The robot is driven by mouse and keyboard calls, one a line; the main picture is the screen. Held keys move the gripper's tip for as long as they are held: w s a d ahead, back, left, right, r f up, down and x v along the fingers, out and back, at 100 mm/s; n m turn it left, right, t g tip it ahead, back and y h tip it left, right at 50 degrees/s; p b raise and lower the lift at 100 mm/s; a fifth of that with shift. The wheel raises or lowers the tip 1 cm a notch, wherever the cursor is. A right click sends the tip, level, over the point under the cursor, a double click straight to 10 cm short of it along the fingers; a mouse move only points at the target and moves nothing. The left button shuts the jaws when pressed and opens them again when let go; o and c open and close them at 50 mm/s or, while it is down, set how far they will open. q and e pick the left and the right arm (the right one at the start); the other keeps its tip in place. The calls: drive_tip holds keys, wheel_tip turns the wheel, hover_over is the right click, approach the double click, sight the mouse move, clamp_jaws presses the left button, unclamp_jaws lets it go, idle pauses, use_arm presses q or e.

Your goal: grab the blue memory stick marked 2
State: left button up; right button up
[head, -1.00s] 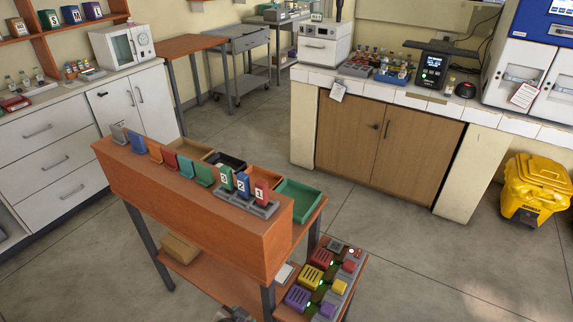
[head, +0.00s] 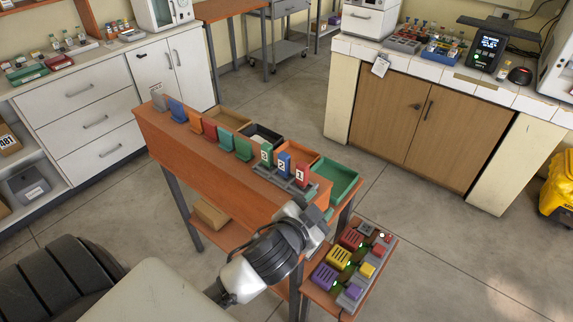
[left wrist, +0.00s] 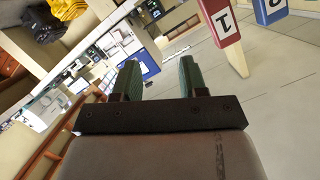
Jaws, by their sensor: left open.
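The blue memory stick marked 2 (head: 284,163) stands upright in a grey holder (head: 277,180) on the wooden shelf top, between the green stick marked 3 (head: 266,153) and the red stick marked 1 (head: 302,174). My left gripper (head: 319,203) is just beyond the red stick's end of the holder, open and empty. In the left wrist view, its two green fingers (left wrist: 158,78) are spread apart with nothing between them. The red stick (left wrist: 221,20) and part of the blue stick (left wrist: 270,9) show at upper right, off to the side of the fingers. My right gripper is out of view.
Several coloured bookend-like holders (head: 209,129) line the shelf top to the left. Open trays, including a green one (head: 337,180), sit behind. A lower board (head: 322,296) with coloured blocks is at front right.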

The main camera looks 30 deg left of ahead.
use_arm(q)
drive_tip(key=w+d+r+m+t+h, duration=0.2)
drive_tip(key=d+r+m+h, duration=0.1)
drive_tip(key=r+m+h, duration=0.15)
drive_tip(key=w+d+r+m+t+h, duration=0.2)
drive_tip(key=w+r+m+t+h, duration=0.1)
drive_tip(key=r, duration=0.3)
drive_tip(key=d+r+m+g+h, duration=0.4)
drive_tip(key=d+m+g+h, duration=0.1)
drive_tip(key=m+h, duration=0.5)
drive_tip(key=m+g+y, duration=1.4)
drive_tip(key=g+y, duration=0.1)
drive_tip(key=y, duration=0.3)
hover_over(284, 154)
drive_tip(key=f, duration=0.3)
drive_tip(key=shift+s+d+f+h, duration=0.1)
drive_tip(key=shift+s+h, duration=0.15)
drive_tip(key=shift+f+p, duration=0.3)
drive_tip(key=shift+f, duration=0.05)
wheel_tip(284, 154, down, 4)
drive_tip(key=shift+f+p, duration=0.2)
drive_tip(key=shift+p, duration=0.3)
drive_tip(key=f+p, duration=0.1)
drive_tip(key=f, duration=0.1)
drive_tip(key=f+p, duration=0.1)
drive_tip(key=f, duration=0.2)
drive_tip(key=shift+w+p, duration=0.2)
drive_tip(key=shift+p, duration=0.1)
drive_tip(key=shift+f, duration=0.25)
drive_tip(key=c, duration=0.7)
